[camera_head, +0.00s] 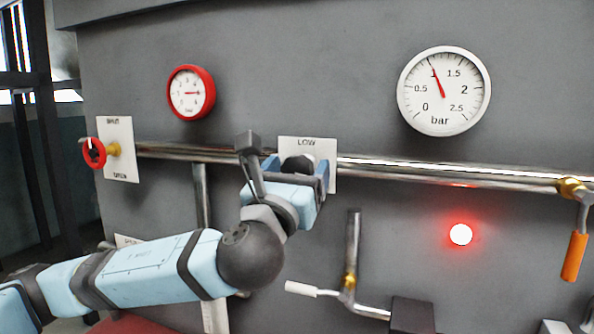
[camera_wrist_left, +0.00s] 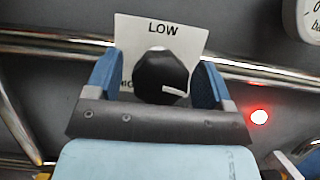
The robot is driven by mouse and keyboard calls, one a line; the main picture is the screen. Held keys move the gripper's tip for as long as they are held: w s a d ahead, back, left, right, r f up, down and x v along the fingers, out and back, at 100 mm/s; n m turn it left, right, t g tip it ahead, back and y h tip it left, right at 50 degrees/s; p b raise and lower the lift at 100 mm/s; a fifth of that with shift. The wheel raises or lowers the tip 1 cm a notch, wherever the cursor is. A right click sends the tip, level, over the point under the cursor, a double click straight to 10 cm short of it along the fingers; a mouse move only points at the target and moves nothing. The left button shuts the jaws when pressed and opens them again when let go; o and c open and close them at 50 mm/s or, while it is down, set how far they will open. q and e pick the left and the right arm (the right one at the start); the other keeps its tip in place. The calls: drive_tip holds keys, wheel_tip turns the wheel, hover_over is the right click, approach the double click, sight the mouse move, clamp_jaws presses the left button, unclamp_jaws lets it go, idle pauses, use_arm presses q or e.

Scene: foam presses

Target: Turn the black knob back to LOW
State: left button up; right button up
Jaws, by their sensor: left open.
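The black knob (camera_wrist_left: 160,72) sits on a white plate (camera_wrist_left: 187,36) marked LOW at the top. In the left wrist view its white pointer line lies at the lower right of the knob, pointing right and not up at LOW. More lettering at the plate's lower left is partly hidden. My left gripper (camera_wrist_left: 157,84) is open, with one blue finger on each side of the knob; small gaps seem to show between fingers and knob. In the head view the knob (camera_head: 297,164) is partly hidden by my left gripper (camera_head: 297,180). My right gripper is not in view.
A metal pipe (camera_head: 430,170) runs across the grey panel behind the plate. A red valve wheel (camera_head: 94,153), red-rimmed gauge (camera_head: 190,92), white gauge (camera_head: 443,91), lit red lamp (camera_head: 460,234), white-handled lever (camera_head: 301,289) and orange-handled lever (camera_head: 574,256) surround the knob.

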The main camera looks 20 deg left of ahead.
use_arm(q)
drive_tip(key=c, duration=0.9)
drive_tip(key=shift+c, duration=0.2)
